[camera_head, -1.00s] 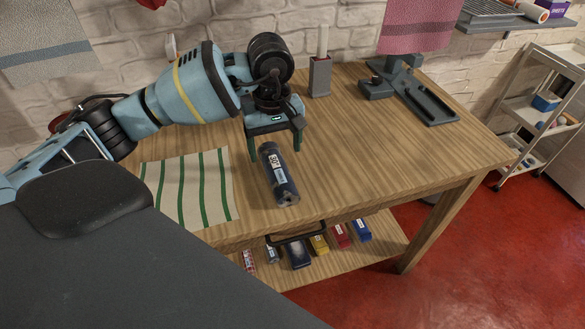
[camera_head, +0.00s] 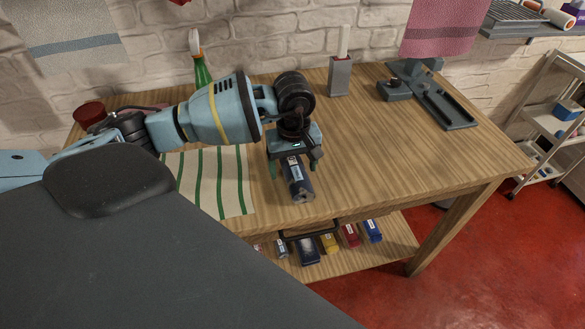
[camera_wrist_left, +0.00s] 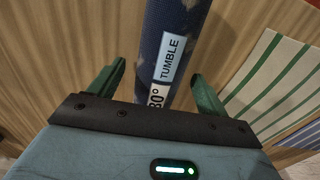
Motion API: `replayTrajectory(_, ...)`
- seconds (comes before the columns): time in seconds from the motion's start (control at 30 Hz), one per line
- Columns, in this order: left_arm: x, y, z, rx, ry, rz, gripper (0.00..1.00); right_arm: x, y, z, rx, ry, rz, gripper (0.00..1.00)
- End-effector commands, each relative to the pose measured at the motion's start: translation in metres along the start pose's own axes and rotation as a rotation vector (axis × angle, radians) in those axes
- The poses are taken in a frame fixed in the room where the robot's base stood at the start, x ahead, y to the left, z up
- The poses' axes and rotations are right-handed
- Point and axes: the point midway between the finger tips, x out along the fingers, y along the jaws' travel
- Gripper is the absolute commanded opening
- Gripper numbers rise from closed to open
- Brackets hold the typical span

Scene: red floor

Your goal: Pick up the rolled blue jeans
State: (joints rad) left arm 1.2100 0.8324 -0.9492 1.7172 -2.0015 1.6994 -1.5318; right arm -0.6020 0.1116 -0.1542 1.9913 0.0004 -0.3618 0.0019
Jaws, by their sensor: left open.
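The rolled blue jeans (camera_head: 299,186) lie on the wooden table near its front edge, just right of the striped cloth. They are a dark blue roll with a white label, and the label reads "TUMBLE" in the left wrist view (camera_wrist_left: 177,45). My left gripper (camera_head: 305,178) is open, with its green fingers on either side of the roll. In the left wrist view the fingers (camera_wrist_left: 158,85) show a gap to the roll on both sides. The gripper hides the far end of the roll in the head view. My right gripper is not in view.
A striped cloth (camera_head: 213,185) lies left of the roll. A grey holder (camera_head: 340,77) and a grey metal stand (camera_head: 430,95) are at the back. A green bottle (camera_head: 202,72) stands behind my arm. The table's right side is clear. Several small boxes are on the lower shelf (camera_head: 380,250).

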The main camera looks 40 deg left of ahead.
Motion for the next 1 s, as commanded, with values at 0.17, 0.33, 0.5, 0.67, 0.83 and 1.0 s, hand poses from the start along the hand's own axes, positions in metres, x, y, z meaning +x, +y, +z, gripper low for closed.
replayTrajectory(0.17,0.0045,0.0001,-0.0003,0.0,0.001,0.001,0.77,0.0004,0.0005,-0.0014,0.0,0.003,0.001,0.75)
replayTrajectory(0.33,0.0044,0.0,-0.0002,0.0,0.001,0.0,0.71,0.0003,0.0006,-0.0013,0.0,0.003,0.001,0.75)
replayTrajectory(0.5,0.0042,0.0,-0.0001,0.0,0.0,0.0,0.48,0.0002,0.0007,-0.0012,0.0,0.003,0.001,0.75)
replayTrajectory(0.67,0.0041,0.0,-0.0002,0.0,0.0,0.0,0.28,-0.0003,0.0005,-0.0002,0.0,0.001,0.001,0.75)
replayTrajectory(0.83,0.0034,0.0003,-0.0003,0.0,0.001,0.002,0.21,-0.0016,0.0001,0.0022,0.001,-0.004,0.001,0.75)
replayTrajectory(1.0,0.0021,0.0004,-0.0005,0.0,0.001,0.002,0.21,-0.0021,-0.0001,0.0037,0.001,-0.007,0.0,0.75)
